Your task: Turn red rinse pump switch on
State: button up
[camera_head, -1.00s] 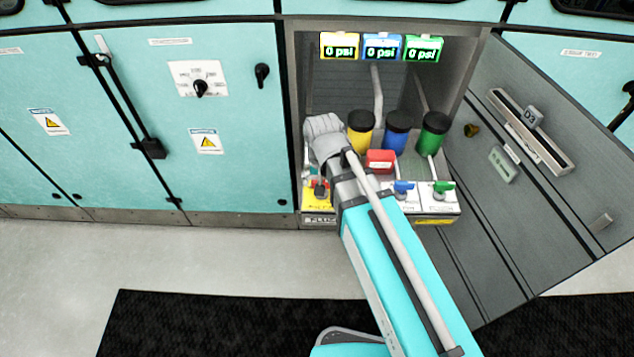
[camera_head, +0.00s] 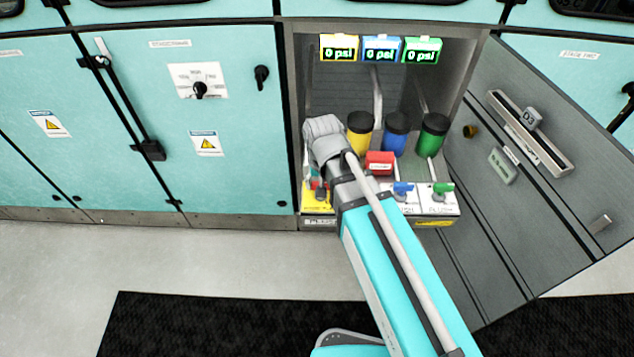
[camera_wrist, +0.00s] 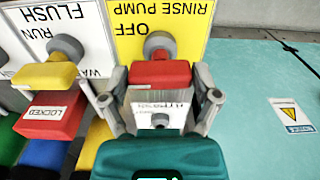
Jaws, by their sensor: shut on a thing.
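The red rinse pump switch handle (camera_wrist: 160,73) sits on a round grey knob, on a yellow and white plate (camera_wrist: 180,20). The plate's upside-down text reads RINSE PUMP and OFF. My gripper (camera_wrist: 160,80) is shut on the red handle, one finger on each side of it. In the head view, my gripper (camera_head: 317,182) is low at the left of the open cabinet, mostly hidden by my wrist. The yellow plate (camera_head: 316,198) shows partly there.
A yellow handle (camera_wrist: 45,74) and a red block marked LOCKED (camera_wrist: 50,114) are close by. Blue (camera_head: 402,189) and green handles (camera_head: 442,188) sit further right. Yellow, blue and green cylinders stand behind. The cabinet door (camera_head: 540,170) is open on the right.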

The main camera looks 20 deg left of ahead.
jog(key=shift+a, duration=0.15)
jog(key=n, duration=0.8)
jog(key=shift+n, duration=0.3)
jog(key=n, duration=0.4)
jog(key=shift+s+n, duration=0.1)
jog(key=shift+n, duration=0.2)
jog(key=n, duration=0.4)
jog(key=shift+s+f, duration=0.1)
jog(key=o, duration=1)
jog(key=shift+c, duration=0.2)
jog(key=shift+w, duration=0.3)
